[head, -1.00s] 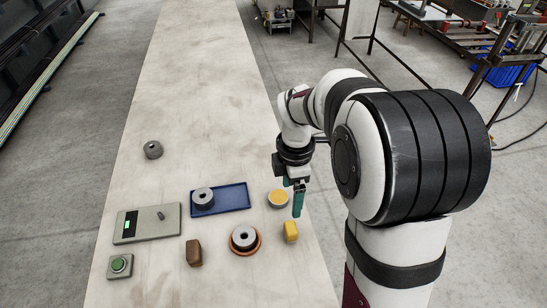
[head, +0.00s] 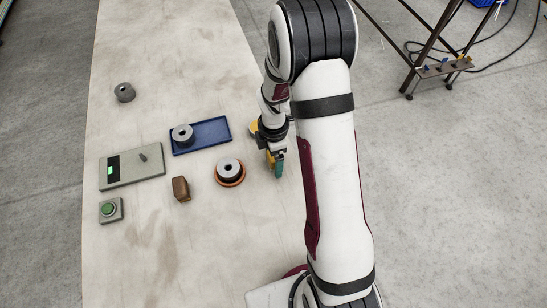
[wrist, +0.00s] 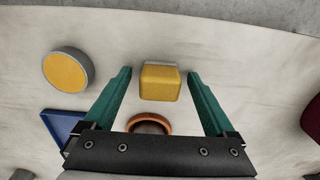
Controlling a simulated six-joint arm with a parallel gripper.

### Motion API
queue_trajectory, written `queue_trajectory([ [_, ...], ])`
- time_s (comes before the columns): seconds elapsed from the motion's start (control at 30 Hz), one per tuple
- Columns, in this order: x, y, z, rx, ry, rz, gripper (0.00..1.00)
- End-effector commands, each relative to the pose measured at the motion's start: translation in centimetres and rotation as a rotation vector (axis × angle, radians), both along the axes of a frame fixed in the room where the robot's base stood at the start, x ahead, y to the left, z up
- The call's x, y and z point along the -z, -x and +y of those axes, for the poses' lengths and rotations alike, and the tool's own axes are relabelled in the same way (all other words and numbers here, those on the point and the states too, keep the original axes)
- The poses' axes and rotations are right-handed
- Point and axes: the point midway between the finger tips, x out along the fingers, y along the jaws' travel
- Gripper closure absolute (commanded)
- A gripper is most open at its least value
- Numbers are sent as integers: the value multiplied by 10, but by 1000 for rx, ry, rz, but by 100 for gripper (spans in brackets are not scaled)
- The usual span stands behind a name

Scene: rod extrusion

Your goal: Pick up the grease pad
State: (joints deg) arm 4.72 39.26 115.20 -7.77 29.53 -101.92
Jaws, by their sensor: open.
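The grease pad, which looks to be the yellow block with a pale grey edge (wrist: 160,83), lies on the table between my two green fingers in the wrist view. In the head view it is mostly hidden by my gripper (head: 275,162). My gripper (wrist: 159,74) is open, with a clear gap between each finger and the block. How high the fingertips are above the table is hard to tell.
A round grey tin with yellow contents (wrist: 68,69) stands left of the fingers in the wrist view. An orange-brown dish (head: 230,181) with a grey ring is close by. A blue tray (head: 212,134), brown block (head: 181,189), grey panel (head: 131,167) and green button (head: 109,209) are farther left.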

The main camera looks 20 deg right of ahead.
Motion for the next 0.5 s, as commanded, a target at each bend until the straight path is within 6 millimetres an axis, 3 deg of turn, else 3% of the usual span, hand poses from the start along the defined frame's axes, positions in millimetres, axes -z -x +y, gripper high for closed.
queue_trajectory([
  [0.07,0,0,0,0,0,0,14],
  [0.5,-1,0,0,0,0,0,93],
])
